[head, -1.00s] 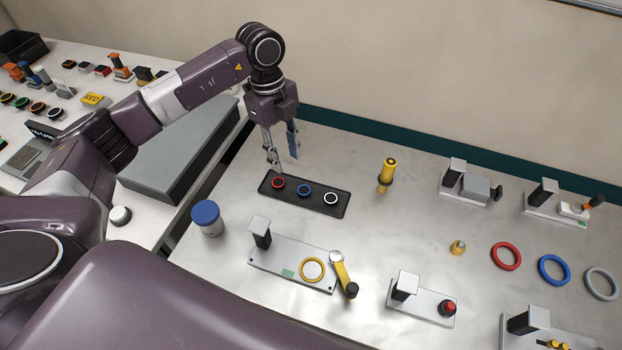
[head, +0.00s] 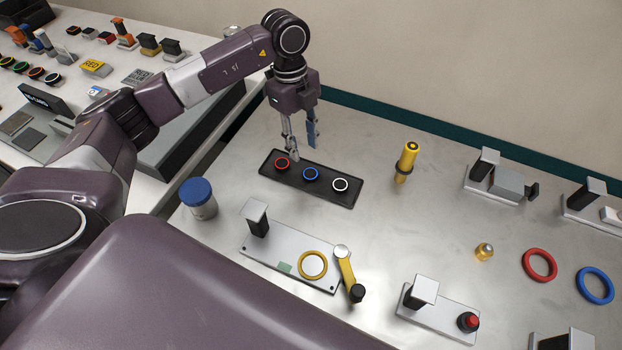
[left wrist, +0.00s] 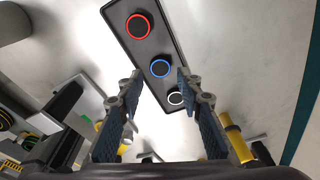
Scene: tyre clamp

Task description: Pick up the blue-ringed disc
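The blue-ringed disc (head: 310,174) lies in the middle of a black tray (head: 345,201), between a red-ringed disc (head: 282,163) and a white-ringed disc (head: 340,184). My left gripper (head: 304,150) is open and empty above the tray, its fingers pointing down. In the left wrist view the blue-ringed disc (left wrist: 160,68) shows beyond the gap between the open fingertips (left wrist: 158,78), and the white-ringed disc (left wrist: 176,98) lies nearer, also in the gap. The red-ringed disc (left wrist: 138,26) is farther off. My right gripper is not in view.
A blue-lidded jar (head: 198,198) stands left of the tray. A yellow cylinder (head: 406,160) stands to its right. A clamp plate with a yellow ring (head: 313,265) lies in front. Red (head: 539,265) and blue (head: 595,286) rings lie at the right. Bare table surrounds the tray.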

